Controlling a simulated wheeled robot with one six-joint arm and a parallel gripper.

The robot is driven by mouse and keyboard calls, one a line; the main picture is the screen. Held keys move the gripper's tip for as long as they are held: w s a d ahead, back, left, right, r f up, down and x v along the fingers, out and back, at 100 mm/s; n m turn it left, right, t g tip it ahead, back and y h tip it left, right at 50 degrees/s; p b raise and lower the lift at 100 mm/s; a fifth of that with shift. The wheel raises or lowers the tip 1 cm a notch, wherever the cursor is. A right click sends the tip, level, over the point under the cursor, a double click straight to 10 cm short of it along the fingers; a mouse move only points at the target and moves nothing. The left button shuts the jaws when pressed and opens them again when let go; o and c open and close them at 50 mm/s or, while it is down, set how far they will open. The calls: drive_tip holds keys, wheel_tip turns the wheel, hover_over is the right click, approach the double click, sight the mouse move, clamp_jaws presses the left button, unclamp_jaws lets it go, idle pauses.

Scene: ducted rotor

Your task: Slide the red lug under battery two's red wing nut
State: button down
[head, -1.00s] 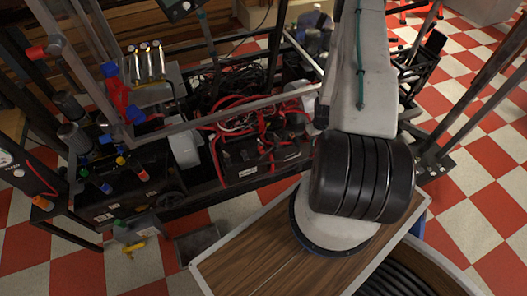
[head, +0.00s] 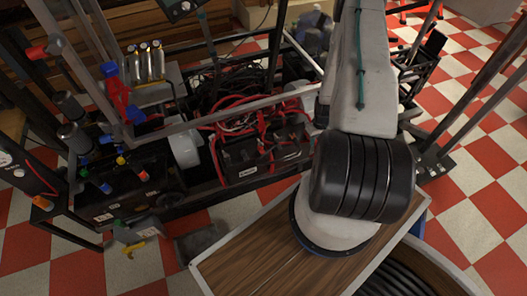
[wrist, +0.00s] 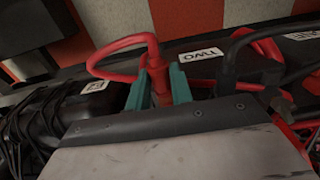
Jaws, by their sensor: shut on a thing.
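In the wrist view my gripper (wrist: 160,88) has its two teal fingers closed around the red lug (wrist: 159,82), at the end of a thick red cable (wrist: 125,44) that loops up and left. The lug end is largely hidden between the fingers and behind the gripper's grey body. I cannot make out battery two's red wing nut. In the head view black batteries (head: 245,165) sit in the frame; my arm hides the gripper there.
A black cable (wrist: 232,62) rises close to the right of the fingers, with more red wires (wrist: 290,135) beyond. Dark ribbed parts (wrist: 40,125) lie to the left. In the head view a metal rail (head: 225,113) crosses above the batteries, and a wooden-topped surface (head: 250,250) stands in front.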

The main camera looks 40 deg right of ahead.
drive_tip(key=shift+w+d, duration=0.2)
drive_tip(key=shift+w, duration=0.5)
drive_tip(key=shift+w+d, duration=0.2)
drive_tip(key=shift+w, duration=0.45)
drive_tip(key=c, duration=1.1)
unclamp_jaws()
drive_tip(key=shift+c, duration=0.2)
drive_tip(key=shift+r, duration=0.1)
wheel_tip(320, 180, up, 8)
drive_tip(key=shift+f, duration=0.1)
